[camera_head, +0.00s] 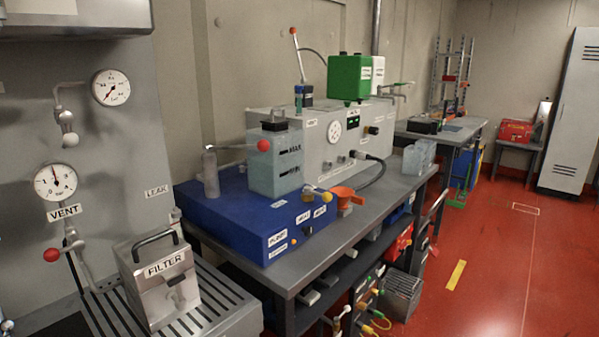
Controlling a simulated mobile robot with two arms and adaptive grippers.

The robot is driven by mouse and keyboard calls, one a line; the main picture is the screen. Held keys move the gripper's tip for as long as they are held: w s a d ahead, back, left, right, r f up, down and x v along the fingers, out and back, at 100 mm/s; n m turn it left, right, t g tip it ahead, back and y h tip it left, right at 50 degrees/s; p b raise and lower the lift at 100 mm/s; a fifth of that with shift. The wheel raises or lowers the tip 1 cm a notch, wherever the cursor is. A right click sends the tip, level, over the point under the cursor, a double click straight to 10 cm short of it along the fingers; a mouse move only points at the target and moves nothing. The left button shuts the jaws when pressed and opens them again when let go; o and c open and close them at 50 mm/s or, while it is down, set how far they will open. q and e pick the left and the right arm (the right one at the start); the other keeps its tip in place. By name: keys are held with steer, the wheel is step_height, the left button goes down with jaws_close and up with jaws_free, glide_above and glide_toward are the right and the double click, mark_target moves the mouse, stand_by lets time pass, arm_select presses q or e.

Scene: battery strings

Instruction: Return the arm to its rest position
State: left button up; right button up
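Neither of my arms nor my grippers shows clearly in the head view, so their pose and whether they are open or shut cannot be seen. In front of me is a grey workbench (290,279) with a blue unit (240,222) on it. A translucent tank (274,165) stands on the blue unit, with a red-knobbed lever (263,146) beside it. A grey instrument box (320,138) stands behind, carrying a green container (348,78) and a white container (378,72).
At the left, a metal case labelled FILTER (160,280) sits on a slatted surface below two gauges (110,88). A grey locker (573,115) stands at the back right. The red floor (495,270) at right is mostly clear.

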arm_select(q)
steer(key=w+d+f+m+t+h, duration=0.2)
steer(key=w+d+f+m+h, duration=0.2)
steer(key=d+m+h, duration=0.45)
steer(key=w+d+f+m+t+h, duration=0.1)
steer(key=w+d+f+m+h, duration=0.35)
steer(key=m+h, duration=0.7)
steer(key=s+d+f+m+g+h, duration=0.2)
steer(key=d+f+m+g, duration=0.55)
steer(key=f+m, duration=0.45)
steer(key=s+f+m+g+y, duration=0.3)
steer(key=s+f+m+g, duration=0.85)
steer(key=s+f, duration=0.45)
step_height(320, 180, down, 23)
steer(key=s+p, duration=0.2)
steer(key=s+a+f+g+p, duration=0.1)
steer(key=s+a+f+p, duration=0.1)
steer(key=s+f, duration=1.2)
steer(key=shift+s+a+f+g, duration=0.3)
steer(key=shift+s+a, duration=0.1)
steer(key=shift+s, duration=0.85)
steer(key=shift+m, duration=0.25)
